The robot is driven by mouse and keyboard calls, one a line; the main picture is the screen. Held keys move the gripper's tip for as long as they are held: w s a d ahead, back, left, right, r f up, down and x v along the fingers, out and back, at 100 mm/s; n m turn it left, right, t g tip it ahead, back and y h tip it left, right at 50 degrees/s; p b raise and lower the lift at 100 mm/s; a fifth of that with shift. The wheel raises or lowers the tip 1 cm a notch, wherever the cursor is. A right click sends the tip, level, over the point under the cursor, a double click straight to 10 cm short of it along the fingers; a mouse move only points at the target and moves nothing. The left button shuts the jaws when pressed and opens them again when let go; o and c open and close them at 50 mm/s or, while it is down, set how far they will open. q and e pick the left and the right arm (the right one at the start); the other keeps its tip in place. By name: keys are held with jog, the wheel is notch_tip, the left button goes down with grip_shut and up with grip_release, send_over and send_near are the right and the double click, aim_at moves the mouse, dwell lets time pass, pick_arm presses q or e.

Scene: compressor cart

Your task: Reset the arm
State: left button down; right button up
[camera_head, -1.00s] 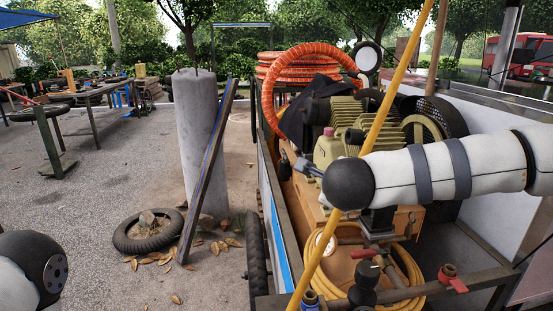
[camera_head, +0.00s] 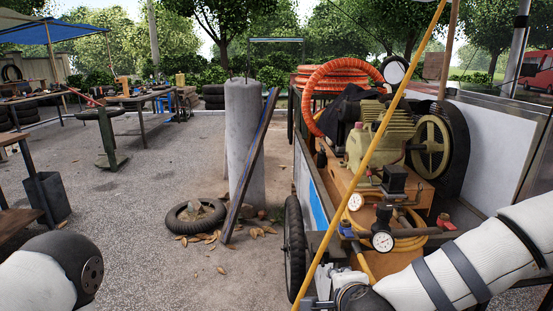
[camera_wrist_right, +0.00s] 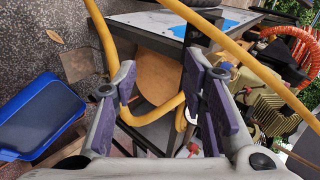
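My right arm, in white padding with dark straps, reaches in from the lower right of the head view. Its gripper (camera_head: 325,283) is low in front of the compressor cart, near the cart's front edge and the slanting yellow hose. In the right wrist view the gripper (camera_wrist_right: 160,72) has its two purple-padded fingers apart with nothing held between them. The yellow hose (camera_wrist_right: 245,58) passes behind and beside the fingers. My left arm shows only as a white link and dark joint at the lower left; its gripper is out of view.
The compressor (camera_head: 385,130) sits in the cart, with a pressure gauge (camera_head: 382,241) at its front. An orange hose coil (camera_head: 330,88) lies at the back.

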jog(key=s+f+n+g+y, duration=0.1)
jog(key=s+f+n+g, duration=0.3)
jog(key=s+f, duration=0.5)
jog(key=s+f+n+g+y, duration=0.1)
jog(key=s+f+n, duration=0.5)
jog(key=s, duration=0.5)
jog(key=s+d+f+n+g, duration=0.1)
jog(key=s+d+n+g, duration=0.2)
jog(key=s, duration=0.8)
jog(key=s+d+f+n+g+h, duration=0.1)
jog(key=s+d+f+n+g, duration=0.1)
jog(key=s+d, duration=0.4)
jog(key=s+n+g, duration=0.1)
jog(key=s+g, duration=0.1)
jog(key=s, duration=0.3)
jog(key=shift+s+d+f+n, duration=0.2)
jog(key=shift+s+n, duration=0.1)
jog(key=shift+n, duration=0.1)
